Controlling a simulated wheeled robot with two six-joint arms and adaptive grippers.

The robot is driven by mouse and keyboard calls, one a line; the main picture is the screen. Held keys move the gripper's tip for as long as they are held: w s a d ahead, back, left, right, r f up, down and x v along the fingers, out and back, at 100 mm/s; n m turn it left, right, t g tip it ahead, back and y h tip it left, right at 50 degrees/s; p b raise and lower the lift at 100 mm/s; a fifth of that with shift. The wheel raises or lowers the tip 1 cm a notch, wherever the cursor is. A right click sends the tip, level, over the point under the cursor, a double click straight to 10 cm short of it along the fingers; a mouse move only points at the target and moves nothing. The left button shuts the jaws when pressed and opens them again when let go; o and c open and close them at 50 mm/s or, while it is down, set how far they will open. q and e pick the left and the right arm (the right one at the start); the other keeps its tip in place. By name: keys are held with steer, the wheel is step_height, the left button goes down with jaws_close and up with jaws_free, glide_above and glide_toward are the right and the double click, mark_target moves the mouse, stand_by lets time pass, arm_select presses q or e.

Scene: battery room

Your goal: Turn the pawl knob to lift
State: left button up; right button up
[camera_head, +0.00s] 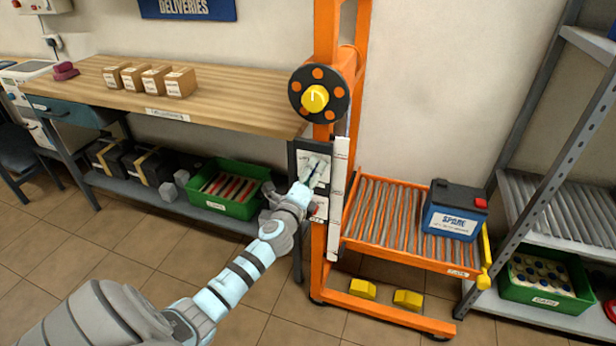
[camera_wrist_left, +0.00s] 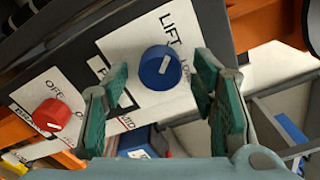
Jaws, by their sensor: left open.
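A round blue knob (camera_wrist_left: 160,67) with a short white mark sits on a white plate lettered LIFT, on a dark panel. The mark slants up and a little right in the left wrist view, toward the LIFT lettering. Another label beside the knob is partly hidden by a finger. My left gripper (camera_wrist_left: 163,105) is open, its green-padded fingers on either side of the knob's near side; I cannot tell whether they touch it. In the head view my left gripper (camera_head: 312,172) is at the panel on the orange post and hides the knob. My right gripper is out of view.
A red knob (camera_wrist_left: 51,115) marked OFF is beside the left finger. Above the panel is a black handwheel (camera_head: 305,85) with a yellow hub. A battery marked SPARE (camera_head: 455,211) stands on the orange roller platform (camera_head: 388,210). A wooden bench (camera_head: 235,100) is to the left.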

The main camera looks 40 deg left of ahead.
arm_select(q)
steer(key=v, duration=1.2)
steer(key=shift+w, duration=0.1)
